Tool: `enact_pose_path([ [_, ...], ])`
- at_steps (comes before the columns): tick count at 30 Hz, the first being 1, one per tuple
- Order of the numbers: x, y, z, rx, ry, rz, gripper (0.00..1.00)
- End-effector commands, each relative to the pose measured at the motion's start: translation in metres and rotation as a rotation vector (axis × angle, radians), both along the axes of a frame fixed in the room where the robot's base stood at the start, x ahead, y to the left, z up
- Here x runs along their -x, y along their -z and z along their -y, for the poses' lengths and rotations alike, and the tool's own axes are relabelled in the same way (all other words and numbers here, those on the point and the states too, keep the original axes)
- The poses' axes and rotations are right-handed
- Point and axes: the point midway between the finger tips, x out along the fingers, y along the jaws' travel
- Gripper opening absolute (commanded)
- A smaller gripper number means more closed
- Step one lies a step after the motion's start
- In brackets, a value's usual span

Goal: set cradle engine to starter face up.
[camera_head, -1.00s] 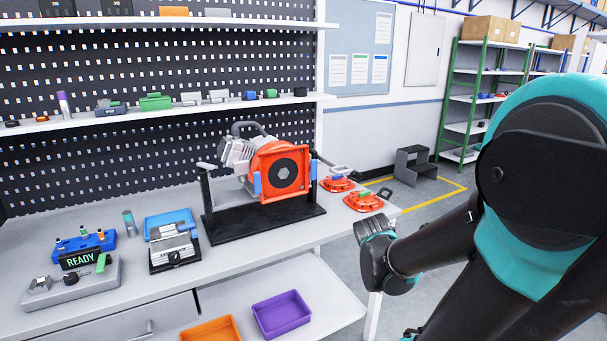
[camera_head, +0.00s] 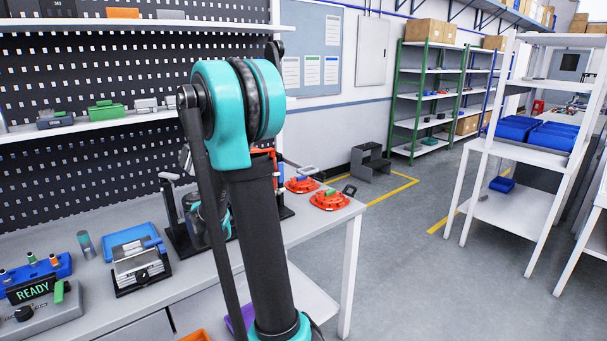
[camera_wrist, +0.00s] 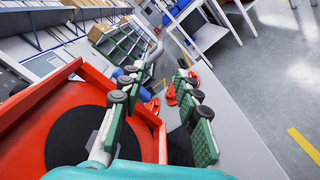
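The engine, with its red square face frame (camera_head: 263,152), is mostly hidden behind my arm in the head view. Its black cradle (camera_head: 172,212) stands on the bench, with a post showing left of my arm. In the wrist view the red face (camera_wrist: 75,85) with a dark round centre fills the left side, close up. My gripper (camera_wrist: 157,78) has its two green-padded fingers apart. The left finger overlaps the red face in the picture, and the right finger is beyond its right edge. A red edge shows between the fingers. I cannot tell whether they touch it.
Two red parts (camera_head: 329,200) lie at the bench's right end. A blue tray (camera_head: 133,240), a grey fixture (camera_head: 139,268) and a READY box (camera_head: 36,287) stand left. A white rack (camera_head: 515,160) stands right, with clear floor (camera_head: 400,250) between.

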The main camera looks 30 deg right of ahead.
Motion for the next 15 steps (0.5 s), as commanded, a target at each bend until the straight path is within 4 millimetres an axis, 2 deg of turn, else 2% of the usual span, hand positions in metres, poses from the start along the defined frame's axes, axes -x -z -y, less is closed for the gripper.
enact_pose_path([
  [15, -0.006, 0.000, 0.099, -0.002, 0.004, 0.001, 0.33],
])
